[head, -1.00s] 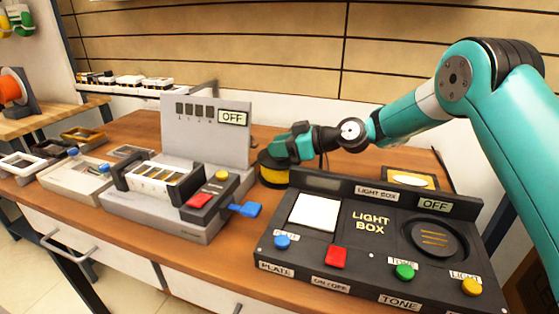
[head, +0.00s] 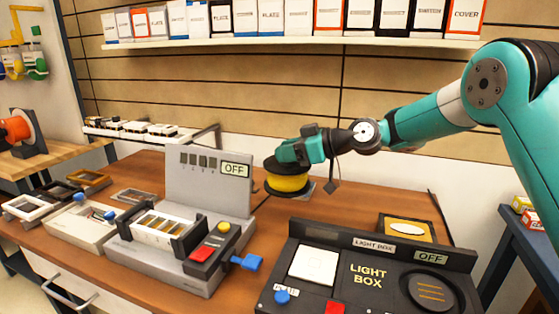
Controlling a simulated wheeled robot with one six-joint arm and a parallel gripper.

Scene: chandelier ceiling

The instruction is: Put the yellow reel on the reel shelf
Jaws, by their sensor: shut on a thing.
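The yellow reel (head: 287,184) has black flanges and a yellow middle. It is in the middle of the head view, above the wooden bench behind the light box. My gripper (head: 285,160) is shut on the reel from above, and its fingers hide part of the top flange. The reel appears raised off the bench top. Which shelf is the reel shelf I cannot tell; a wall shelf (head: 270,41) with a row of boxes runs along the top, and a lower rack (head: 150,134) with small items stands at the back left.
The black light box (head: 372,255) stands at the front right, and a grey device (head: 208,180) reading OFF stands left of the reel. An orange reel (head: 16,130) sits on a stand at the far left. Bare bench (head: 290,218) shows between the two devices.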

